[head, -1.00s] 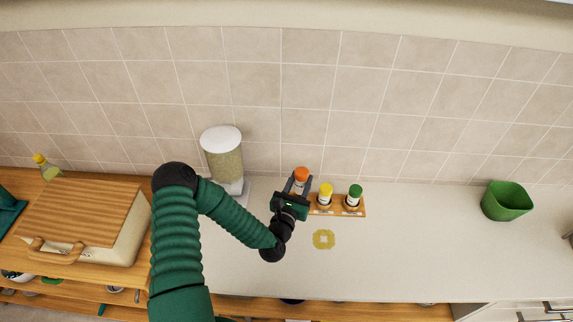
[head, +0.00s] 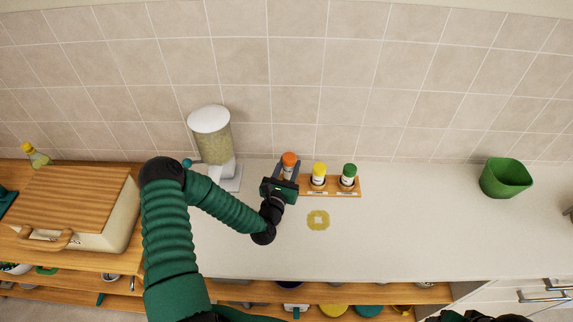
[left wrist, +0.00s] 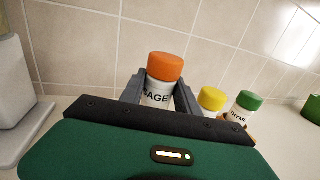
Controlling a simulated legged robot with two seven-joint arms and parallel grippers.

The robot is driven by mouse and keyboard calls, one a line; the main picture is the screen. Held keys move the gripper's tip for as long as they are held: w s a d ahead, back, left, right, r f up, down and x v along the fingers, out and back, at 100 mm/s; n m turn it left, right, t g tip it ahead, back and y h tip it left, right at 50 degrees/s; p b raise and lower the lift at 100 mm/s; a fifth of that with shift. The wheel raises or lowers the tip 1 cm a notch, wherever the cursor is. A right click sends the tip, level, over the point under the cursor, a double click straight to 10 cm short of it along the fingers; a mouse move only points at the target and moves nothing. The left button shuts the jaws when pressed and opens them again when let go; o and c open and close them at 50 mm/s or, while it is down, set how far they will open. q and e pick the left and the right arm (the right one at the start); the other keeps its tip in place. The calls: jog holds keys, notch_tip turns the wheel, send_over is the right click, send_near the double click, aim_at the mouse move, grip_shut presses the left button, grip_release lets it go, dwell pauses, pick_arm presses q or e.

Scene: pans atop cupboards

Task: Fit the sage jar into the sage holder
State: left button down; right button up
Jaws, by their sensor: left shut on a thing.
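The sage jar (head: 289,161) has an orange cap and a white label reading "SAGE". It also shows in the left wrist view (left wrist: 158,94), upright between the fingers. My left gripper (head: 284,172) is shut on it at the left end of the wooden spice rack (head: 334,191). The sage holder is hidden behind my gripper, and I cannot tell whether the jar's base is in it or above it.
A yellow-capped jar (head: 319,175) and a green-capped jar (head: 348,176) stand in the rack to the right. A grain dispenser (head: 213,145) stands close on the left. A green bin (head: 505,178) stands far right, with clear counter between.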

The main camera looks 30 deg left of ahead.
pick_arm(q)
jog(key=shift+d+f, duration=0.25)
jog(key=shift+f, duration=0.15)
jog(key=shift+s+a, duration=0.1)
jog(key=shift+a+f, duration=0.1)
jog(key=shift+a, duration=0.35)
jog(key=shift+d, duration=0.7)
pick_arm(e)
jog(key=shift+d+f, duration=0.25)
jog(key=shift+f, duration=0.3)
pick_arm(q)
jog(key=shift+a, duration=0.3)
pick_arm(e)
jog(key=shift+a, duration=0.25)
pick_arm(q)
jog(key=shift+b, duration=0.3)
pick_arm(e)
jog(key=shift+d+f, duration=0.1)
jog(key=shift+d, duration=0.05)
pick_arm(q)
jog(key=shift+a, duration=0.15)
pick_arm(e)
jog(key=shift+f, duration=0.15)
